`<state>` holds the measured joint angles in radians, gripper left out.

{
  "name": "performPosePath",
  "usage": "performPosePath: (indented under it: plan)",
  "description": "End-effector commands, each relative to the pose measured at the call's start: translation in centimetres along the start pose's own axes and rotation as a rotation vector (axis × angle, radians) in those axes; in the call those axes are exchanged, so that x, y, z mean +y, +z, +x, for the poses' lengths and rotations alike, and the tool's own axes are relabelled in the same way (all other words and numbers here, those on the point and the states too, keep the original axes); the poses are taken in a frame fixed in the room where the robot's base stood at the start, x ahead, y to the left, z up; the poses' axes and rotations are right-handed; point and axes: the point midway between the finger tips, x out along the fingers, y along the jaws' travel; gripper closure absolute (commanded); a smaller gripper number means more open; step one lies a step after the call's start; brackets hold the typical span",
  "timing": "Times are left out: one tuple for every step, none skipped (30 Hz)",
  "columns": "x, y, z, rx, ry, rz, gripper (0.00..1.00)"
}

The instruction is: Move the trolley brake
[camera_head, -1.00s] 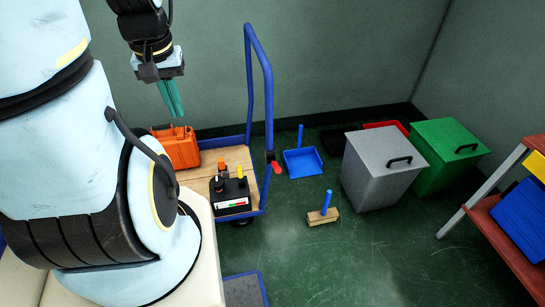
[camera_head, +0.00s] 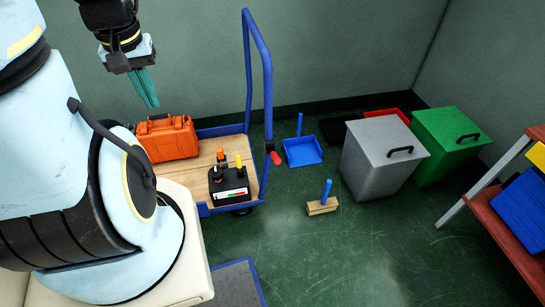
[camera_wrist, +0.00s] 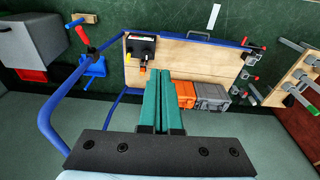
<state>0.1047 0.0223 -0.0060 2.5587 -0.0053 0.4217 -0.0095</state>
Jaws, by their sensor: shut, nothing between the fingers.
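The trolley (camera_head: 209,176) has a wooden deck, a blue frame and a tall blue push handle. A small red-tipped lever (camera_head: 276,158), which looks like the brake, sits on a dark bracket at the base of the handle. In the wrist view a small red piece (camera_wrist: 91,50) beside the frame may be the same lever. My gripper (camera_head: 153,105) has teal fingers, shut and empty, pointing down above and behind the orange case. It is well left of the lever and higher. Its fingers also show in the wrist view (camera_wrist: 164,80), in front of the trolley deck.
An orange case (camera_head: 167,138) and a black box with coloured knobs (camera_head: 229,187) stand on the trolley. A blue dustpan (camera_head: 302,151) and a brush (camera_head: 322,206) lie right of it. Grey (camera_head: 385,165) and green (camera_head: 450,145) bins stand further right. Floor in front is open.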

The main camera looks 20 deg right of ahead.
Motion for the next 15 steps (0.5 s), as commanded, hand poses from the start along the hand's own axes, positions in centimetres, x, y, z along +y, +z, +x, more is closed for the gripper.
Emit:
performPosePath:
  plan:
    - [0.3, -0.2, 0.3, -0.003, 0.002, -0.007, 1.00]
    - [0.6, -0.4, 0.7, -0.005, 0.004, -0.016, 1.00]
    - [1.1, -0.8, 1.2, -0.010, 0.007, -0.034, 1.00]
    - [1.7, -1.2, 1.8, -0.016, 0.009, -0.054, 1.00]
    - [2.4, -1.7, 2.5, -0.021, 0.012, -0.080, 1.00]
    - [3.6, -2.4, 3.5, -0.031, 0.014, -0.121, 1.00]
    - [4.7, -2.9, 4.5, -0.039, 0.015, -0.158, 1.00]
    - [5.9, -3.4, 5.6, -0.048, 0.015, -0.197, 1.00]
    - [7.6, -4.1, 7.2, -0.059, 0.012, -0.254, 1.00]
    - [9.1, -4.6, 8.4, -0.068, 0.008, -0.298, 1.00]
    - [10.5, -5.0, 9.7, -0.074, 0.002, -0.345, 1.00]
    - [12.5, -5.4, 11.4, -0.082, -0.008, -0.406, 1.00]
    - [14.1, -5.6, 12.8, -0.086, -0.017, -0.452, 1.00]
    - [15.6, -5.8, 14.0, -0.088, -0.026, -0.498, 1.00]
    - [17.6, -5.8, 15.7, -0.089, -0.038, -0.554, 1.00]
